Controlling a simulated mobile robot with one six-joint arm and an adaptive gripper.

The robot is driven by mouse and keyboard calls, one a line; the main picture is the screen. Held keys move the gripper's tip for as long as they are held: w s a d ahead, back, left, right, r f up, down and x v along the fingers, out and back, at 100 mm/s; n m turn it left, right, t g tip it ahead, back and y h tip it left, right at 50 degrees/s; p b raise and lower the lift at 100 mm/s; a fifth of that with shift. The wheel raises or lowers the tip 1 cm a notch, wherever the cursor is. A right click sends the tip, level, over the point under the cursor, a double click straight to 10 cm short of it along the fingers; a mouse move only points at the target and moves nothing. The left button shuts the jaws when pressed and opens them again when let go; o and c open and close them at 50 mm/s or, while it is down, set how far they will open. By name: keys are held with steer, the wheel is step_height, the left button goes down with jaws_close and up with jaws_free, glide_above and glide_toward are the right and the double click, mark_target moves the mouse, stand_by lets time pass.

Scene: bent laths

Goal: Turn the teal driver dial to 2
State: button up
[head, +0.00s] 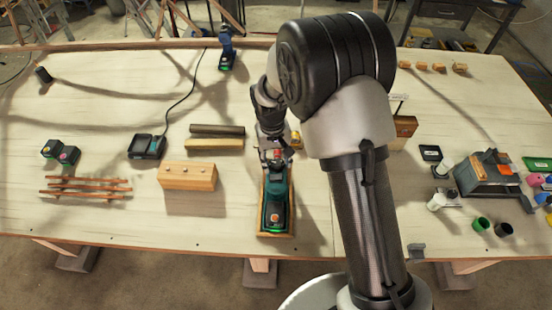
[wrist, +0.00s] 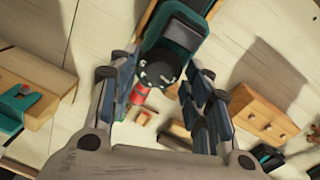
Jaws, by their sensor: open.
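The teal driver (head: 275,200) lies in a shallow wooden tray (head: 262,233) near the table's front edge. In the wrist view its teal body (wrist: 180,32) runs up to the top edge. A round black dial (wrist: 158,74) with small white marks shows at its near end; the marks are too small to read. My gripper (head: 277,158) is over the driver's far end. In the wrist view my gripper (wrist: 160,72) is open, one finger on each side of the dial, with gaps visible. I cannot tell its height above the dial. A red part (wrist: 139,93) shows beside the dial.
A wooden block with holes (head: 187,177) and a black charger (head: 147,146) stand left of the tray. A blue driver (head: 226,50) stands at the back. Stacked laths (head: 85,190) lie far left. A grey box (head: 487,175) stands right. The table's left back is mostly clear.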

steer(key=shift+c, duration=0.2)
jaws_close()
stand_by(0.4)
